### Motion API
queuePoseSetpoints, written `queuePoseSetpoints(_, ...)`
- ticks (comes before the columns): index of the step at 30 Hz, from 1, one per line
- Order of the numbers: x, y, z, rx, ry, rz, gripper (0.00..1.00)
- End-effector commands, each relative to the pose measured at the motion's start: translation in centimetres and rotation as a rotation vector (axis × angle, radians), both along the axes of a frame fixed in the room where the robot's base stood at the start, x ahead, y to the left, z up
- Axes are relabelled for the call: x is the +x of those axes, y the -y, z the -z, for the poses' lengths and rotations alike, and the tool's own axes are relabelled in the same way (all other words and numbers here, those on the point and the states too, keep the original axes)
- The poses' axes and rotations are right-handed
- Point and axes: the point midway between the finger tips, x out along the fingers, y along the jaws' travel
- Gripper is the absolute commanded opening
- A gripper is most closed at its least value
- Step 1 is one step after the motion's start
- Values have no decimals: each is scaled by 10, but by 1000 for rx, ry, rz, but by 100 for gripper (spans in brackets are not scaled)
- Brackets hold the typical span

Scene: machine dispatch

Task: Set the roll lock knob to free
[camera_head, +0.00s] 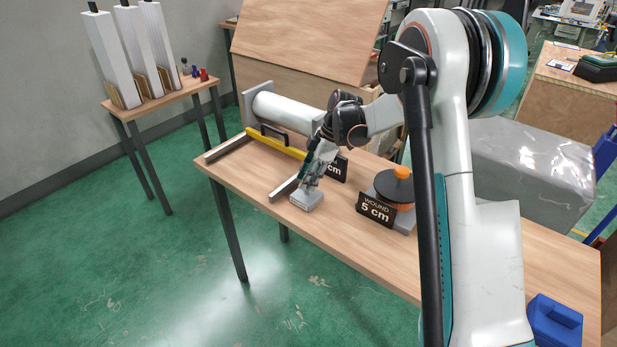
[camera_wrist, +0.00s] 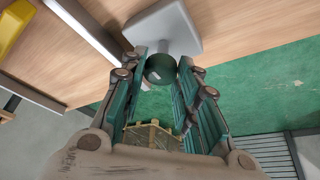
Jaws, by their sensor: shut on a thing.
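The roll lock knob (camera_wrist: 160,69) is a dark green-black round knob with a small light mark on its face. It stands out from a light grey block (camera_wrist: 172,22) at the table's front edge. My gripper (camera_wrist: 161,66) is shut on the knob, with one finger on each side. In the head view my gripper (camera_head: 311,181) points down at the grey block (camera_head: 306,200) and hides the knob. Which setting the knob is at cannot be told. The white roll (camera_head: 286,113) lies behind, against a grey end plate (camera_head: 249,103).
A yellow bar (camera_head: 277,144) with a black handle and a grey rail (camera_head: 284,189) lie close to my gripper. A "WOUND 5 cm" sign (camera_head: 376,210) and an orange-and-black dial (camera_head: 394,186) stand to the right. A blue box (camera_head: 555,322) sits at the table's right end.

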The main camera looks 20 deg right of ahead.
Motion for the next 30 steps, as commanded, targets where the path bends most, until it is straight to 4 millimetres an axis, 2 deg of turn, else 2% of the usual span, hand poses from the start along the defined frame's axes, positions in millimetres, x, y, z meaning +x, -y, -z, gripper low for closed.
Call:
queuePoseSetpoints(3,0,0,0,-1,0,0,5)
queuePoseSetpoints(4,0,0,0,-1,0,0,34)
queuePoseSetpoints(6,0,0,0,-1,0,0,48)
queuePoseSetpoints(19,0,3,-6,0,1,1,48)
queuePoseSetpoints(23,-1,10,-22,0,0,3,48)
queuePoseSetpoints(30,-4,29,-68,0,0,2,48)
